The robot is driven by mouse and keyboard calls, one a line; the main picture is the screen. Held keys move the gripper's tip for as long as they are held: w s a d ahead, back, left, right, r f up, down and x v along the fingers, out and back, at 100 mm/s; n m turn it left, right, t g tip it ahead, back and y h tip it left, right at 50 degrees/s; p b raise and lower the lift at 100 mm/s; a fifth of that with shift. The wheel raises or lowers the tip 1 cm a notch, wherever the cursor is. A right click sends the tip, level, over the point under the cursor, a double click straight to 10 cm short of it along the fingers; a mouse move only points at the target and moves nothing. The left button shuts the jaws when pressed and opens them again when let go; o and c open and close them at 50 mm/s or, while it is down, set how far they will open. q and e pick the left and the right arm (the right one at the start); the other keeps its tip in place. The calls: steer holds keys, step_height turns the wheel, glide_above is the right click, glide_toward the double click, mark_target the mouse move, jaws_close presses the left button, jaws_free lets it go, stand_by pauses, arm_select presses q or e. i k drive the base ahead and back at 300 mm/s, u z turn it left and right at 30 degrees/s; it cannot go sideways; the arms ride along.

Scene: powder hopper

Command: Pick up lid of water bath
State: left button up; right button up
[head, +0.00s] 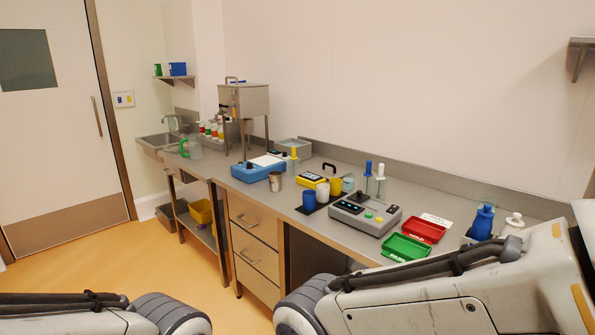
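No part is plainly marked as the water bath or its lid, and I cannot tell which one it is. A shallow grey steel basin (293,146) sits against the back wall behind the blue device. A black arched handle (329,166) rises behind a yellow device with a display (312,180); what it is fixed to is mostly hidden. My two arms cross the bottom of the view, but neither gripper shows.
The steel bench (240,183) also carries a blue device (258,168), a blue cup (309,198), a grey instrument (364,214), a red tray (423,230), a green tray (406,247) and a blue bottle (483,222). The floor (110,262) at left is clear up to the door.

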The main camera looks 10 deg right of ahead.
mark_target(328, 170)
steer(key=u, duration=0.7)
steer(key=i, duration=1.65)
steer(key=u, duration=0.2)
steer(key=i, duration=1.2)
steer(key=z, duration=1.15)
steer(key=i, duration=0.9)
steer(key=z, duration=1.15)
steer(key=i, duration=0.2)
steer(key=z, duration=0.05)
